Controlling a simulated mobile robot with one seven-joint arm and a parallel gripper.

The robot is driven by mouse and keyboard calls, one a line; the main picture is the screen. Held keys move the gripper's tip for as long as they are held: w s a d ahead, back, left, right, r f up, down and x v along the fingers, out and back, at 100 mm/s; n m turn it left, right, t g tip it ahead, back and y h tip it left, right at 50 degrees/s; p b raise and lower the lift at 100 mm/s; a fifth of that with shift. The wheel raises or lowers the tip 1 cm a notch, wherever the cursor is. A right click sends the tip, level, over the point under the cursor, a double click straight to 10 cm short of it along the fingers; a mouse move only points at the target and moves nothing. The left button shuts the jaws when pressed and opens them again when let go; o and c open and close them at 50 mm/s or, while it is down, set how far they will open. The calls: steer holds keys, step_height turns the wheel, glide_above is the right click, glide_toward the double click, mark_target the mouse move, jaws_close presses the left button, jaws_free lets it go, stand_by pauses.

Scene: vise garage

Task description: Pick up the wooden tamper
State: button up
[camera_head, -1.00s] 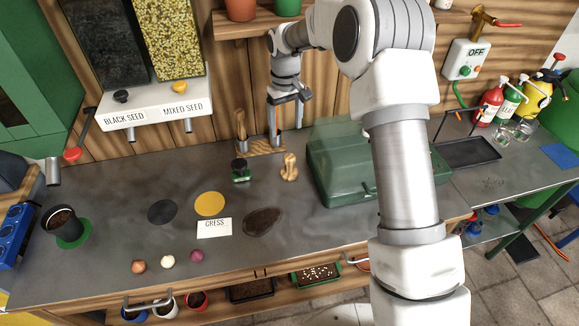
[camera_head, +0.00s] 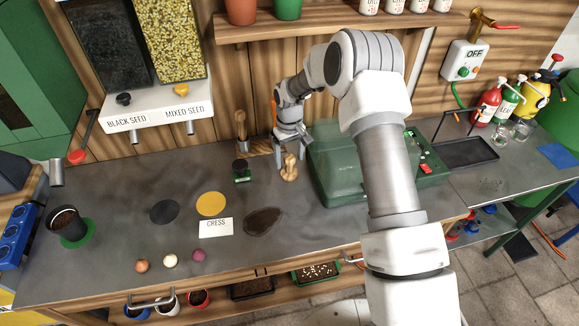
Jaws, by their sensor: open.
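The wooden tamper (camera_head: 289,172), a small light-brown turned piece, stands upright on the grey bench, left of the green lidded box. My gripper (camera_head: 290,156) points down right above it, with its fingers apart at the tamper's top. The gripper is open. Its fingers partly cover the upper end of the tamper, and I cannot tell whether they touch it.
A wooden block with upright tools (camera_head: 260,147) stands close behind. A small green-and-black pot (camera_head: 241,171) is to the left. The green box (camera_head: 338,180) with a clear lid stands close on the right. The bench in front has a dark patch (camera_head: 263,222) and a CRESS card (camera_head: 216,228).

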steer(key=shift+c, duration=0.2)
jaws_close()
steer(key=shift+r, duration=0.15)
steer(key=r, duration=0.2)
steer(key=r+b, duration=0.1)
steer(key=r, duration=0.1)
steer(key=shift+s+d+r, duration=0.1)
steer(key=shift+s+d, duration=0.05)
steer(key=shift+s, duration=0.1)
steer(key=s+d+r, duration=0.2)
steer(key=s+r, duration=0.1)
steer(key=s, duration=0.2)
steer(key=s+d+r+b, duration=0.1)
steer(key=s+d+r, duration=0.1)
steer(key=s, duration=0.3)
steer(key=shift+s+d+r, duration=0.15)
steer(key=shift+d+r, duration=0.1)
steer(key=shift+r, duration=0.55)
